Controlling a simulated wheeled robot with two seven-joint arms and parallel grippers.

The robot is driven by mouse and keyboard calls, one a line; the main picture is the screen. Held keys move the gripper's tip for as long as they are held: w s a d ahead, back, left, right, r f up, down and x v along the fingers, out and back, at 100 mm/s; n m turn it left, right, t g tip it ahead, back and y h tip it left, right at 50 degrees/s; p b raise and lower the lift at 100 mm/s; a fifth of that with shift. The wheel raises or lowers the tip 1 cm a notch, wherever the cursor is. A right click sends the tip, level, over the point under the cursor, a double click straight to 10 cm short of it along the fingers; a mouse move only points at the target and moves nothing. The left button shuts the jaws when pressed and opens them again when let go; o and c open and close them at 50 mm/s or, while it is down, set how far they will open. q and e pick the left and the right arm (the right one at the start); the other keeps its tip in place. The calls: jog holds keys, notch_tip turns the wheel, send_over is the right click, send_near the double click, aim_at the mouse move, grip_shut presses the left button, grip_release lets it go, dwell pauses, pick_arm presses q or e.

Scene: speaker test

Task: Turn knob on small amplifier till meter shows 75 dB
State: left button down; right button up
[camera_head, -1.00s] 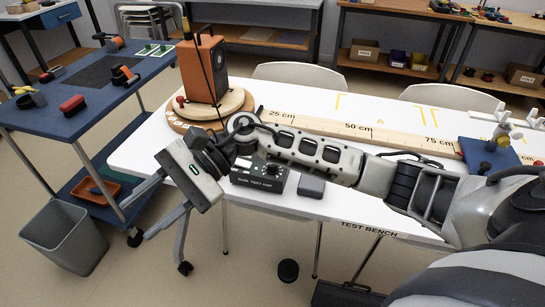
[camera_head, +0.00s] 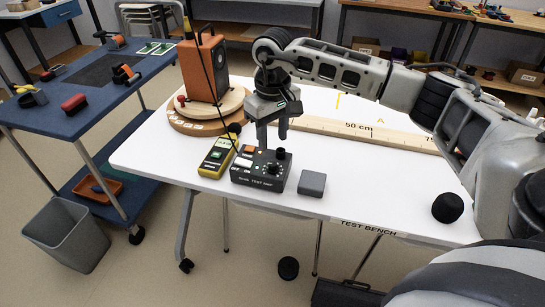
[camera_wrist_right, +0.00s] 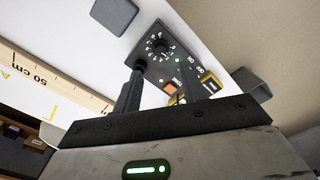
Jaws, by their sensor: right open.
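The small black amplifier (camera_head: 247,179) stands near the front edge of the white bench, with a dark knob and switches on top. Its knob (camera_wrist_right: 160,47) and dial marks show in the right wrist view. The yellow meter (camera_head: 208,171) lies left of the amplifier; its lit green display is too small to read. My right gripper (camera_head: 273,145) points down over the amplifier, open, with its fingers spread near the knob. In the right wrist view, the fingers (camera_wrist_right: 158,74) reach toward the amplifier; contact with the knob cannot be told. My left gripper is not in view.
An orange speaker (camera_head: 206,50) stands on a round wooden turntable (camera_head: 235,104) behind the meter. A wooden ruler (camera_head: 330,129) runs right behind the amplifier. A grey box (camera_head: 312,184) sits right of it. A blue cart (camera_head: 60,118) stands left. The bench's front right is mostly clear.

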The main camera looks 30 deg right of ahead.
aim_at(272, 163)
notch_tip(272, 163, down, 8)
jog(key=shift+r, duration=0.2)
grip_shut()
